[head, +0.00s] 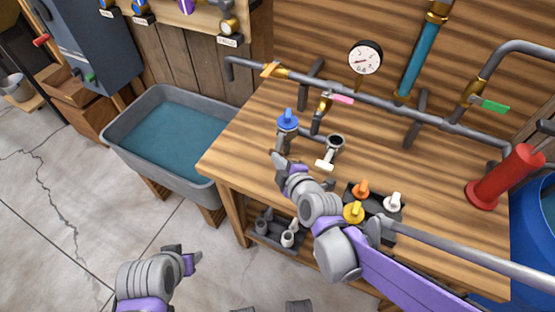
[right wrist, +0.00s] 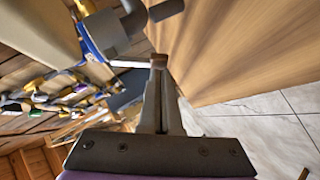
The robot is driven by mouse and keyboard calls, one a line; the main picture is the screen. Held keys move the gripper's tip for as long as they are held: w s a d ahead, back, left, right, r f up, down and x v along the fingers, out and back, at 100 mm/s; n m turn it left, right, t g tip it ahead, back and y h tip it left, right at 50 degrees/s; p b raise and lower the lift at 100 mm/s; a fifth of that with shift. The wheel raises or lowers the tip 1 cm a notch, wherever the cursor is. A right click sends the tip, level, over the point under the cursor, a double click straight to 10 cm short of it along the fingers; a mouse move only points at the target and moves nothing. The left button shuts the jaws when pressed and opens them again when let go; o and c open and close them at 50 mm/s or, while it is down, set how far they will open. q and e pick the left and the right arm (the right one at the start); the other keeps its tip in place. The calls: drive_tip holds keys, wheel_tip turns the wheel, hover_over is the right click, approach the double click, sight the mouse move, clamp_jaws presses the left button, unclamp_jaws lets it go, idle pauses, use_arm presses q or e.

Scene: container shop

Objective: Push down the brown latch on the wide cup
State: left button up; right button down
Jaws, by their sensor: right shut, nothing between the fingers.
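My right gripper (head: 281,162) is shut and empty above the front of the wooden bench, just below a grey fitting with a blue handle (head: 287,121). In the right wrist view its fingertips (right wrist: 158,62) are together, close to a grey and blue fitting (right wrist: 118,32). I cannot tell whether they touch it. A short open-mouthed grey cup-like fitting (head: 334,145) with a white lever (head: 325,164) is to the right. I cannot make out a brown latch or surely name the wide cup. My left gripper (head: 192,262) is low over the floor; its jaw state is unclear.
The wooden bench (head: 245,140) carries a pipe run with a gauge (head: 365,57) along its back. A black holder with orange, yellow and white-handled fittings (head: 361,188) lies beside my right arm. A red cylinder (head: 505,177) stands right. A water-filled grey tub (head: 125,139) stands left.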

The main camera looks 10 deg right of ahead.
use_arm(q)
drive_tip(key=shift+r, duration=0.1)
use_arm(e)
drive_tip(key=shift+r, duration=0.1)
use_arm(q)
drive_tip(key=shift+w+r+p, duration=0.1)
drive_tip(key=shift+r+p, duration=0.55)
drive_tip(key=shift+p, duration=0.1)
use_arm(e)
drive_tip(key=shift+r, duration=0.7)
